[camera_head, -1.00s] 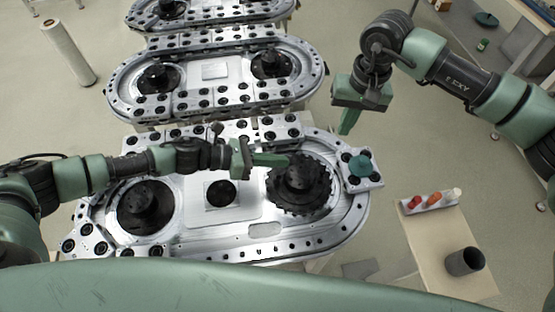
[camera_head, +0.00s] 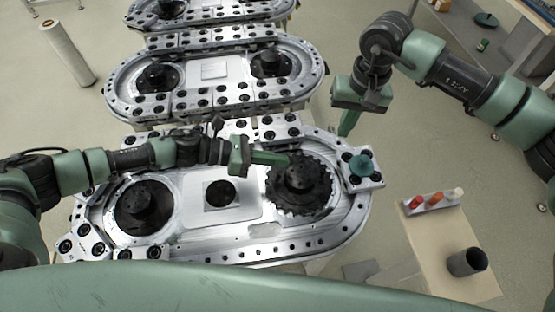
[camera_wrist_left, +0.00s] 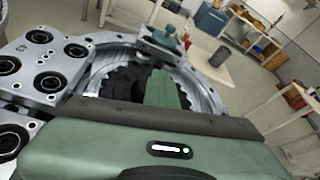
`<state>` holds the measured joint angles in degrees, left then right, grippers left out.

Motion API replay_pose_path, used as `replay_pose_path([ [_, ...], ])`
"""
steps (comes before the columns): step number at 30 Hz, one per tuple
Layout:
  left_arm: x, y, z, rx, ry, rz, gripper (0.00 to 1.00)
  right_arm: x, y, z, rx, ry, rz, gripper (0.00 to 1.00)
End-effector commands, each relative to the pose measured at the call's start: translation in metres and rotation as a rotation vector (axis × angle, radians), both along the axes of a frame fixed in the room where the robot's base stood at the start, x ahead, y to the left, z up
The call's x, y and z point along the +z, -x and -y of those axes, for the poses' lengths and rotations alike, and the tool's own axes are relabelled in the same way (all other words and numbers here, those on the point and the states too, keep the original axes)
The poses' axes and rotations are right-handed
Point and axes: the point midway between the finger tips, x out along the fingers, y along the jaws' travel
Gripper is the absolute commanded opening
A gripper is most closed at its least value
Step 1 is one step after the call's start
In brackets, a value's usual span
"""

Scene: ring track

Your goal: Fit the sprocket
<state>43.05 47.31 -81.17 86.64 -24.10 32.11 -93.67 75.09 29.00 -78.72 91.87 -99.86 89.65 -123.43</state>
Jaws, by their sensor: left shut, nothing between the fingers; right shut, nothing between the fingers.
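The dark toothed sprocket (camera_head: 300,205) sits around the right hub of the nearest ring track (camera_head: 262,247). It also shows in the left wrist view (camera_wrist_left: 122,82), partly hidden by my gripper. My left gripper (camera_head: 284,160) is shut and empty, with its fingertips at the sprocket's upper-left side, close to the hub; whether they touch it I cannot tell. My right gripper (camera_head: 345,130) is shut and empty, held above the floor beyond the track's upper right end. The left hub (camera_head: 145,204) of the near track carries no large toothed ring.
A teal round part (camera_head: 361,166) sits on the track's right corner plate. A small table (camera_head: 445,240) at right holds a dark cup (camera_head: 467,262) and red, orange and white items. More ring tracks (camera_head: 215,70) stand behind. A pale roll (camera_head: 67,52) stands at left.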

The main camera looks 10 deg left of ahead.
Motion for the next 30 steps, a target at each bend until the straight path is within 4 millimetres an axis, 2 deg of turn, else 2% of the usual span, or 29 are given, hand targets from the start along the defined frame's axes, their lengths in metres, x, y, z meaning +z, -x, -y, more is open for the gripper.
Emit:
replay_pose_path([
  [30,-0.001,0.0,0.0,-0.158,-0.002,0.001,0.0,-0.028,0.0,0.0,0.0,0.0,0.0,0.0],
])
